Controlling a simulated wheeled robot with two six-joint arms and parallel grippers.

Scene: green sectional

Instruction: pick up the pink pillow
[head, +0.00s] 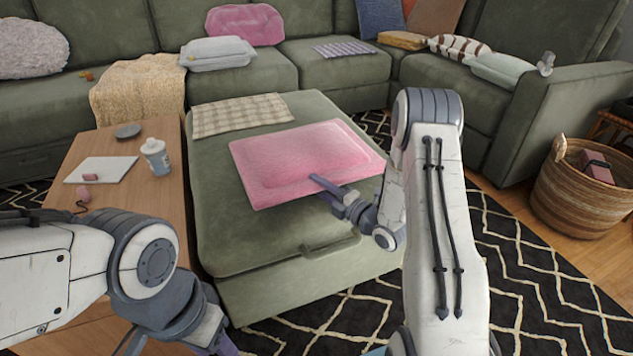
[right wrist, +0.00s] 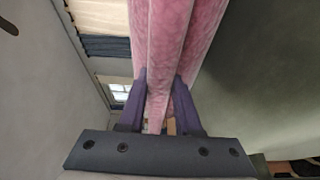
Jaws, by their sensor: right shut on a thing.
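A flat rectangular pink pillow (head: 303,160) is over the green ottoman (head: 225,225) in the head view. My right gripper (head: 325,185) is shut on the pillow's near edge. In the right wrist view the pillow (right wrist: 160,50) runs between the two purple fingers of the right gripper (right wrist: 160,105). I cannot tell whether the pillow's underside touches the ottoman.
A wooden table (head: 130,200) at the left holds a bottle (head: 156,157), a white sheet (head: 100,169) and small items. A checked cloth (head: 240,115) lies on the ottoman behind the pillow. A green sectional (head: 330,75) closes the back. A wicker basket (head: 565,205) stands at the right.

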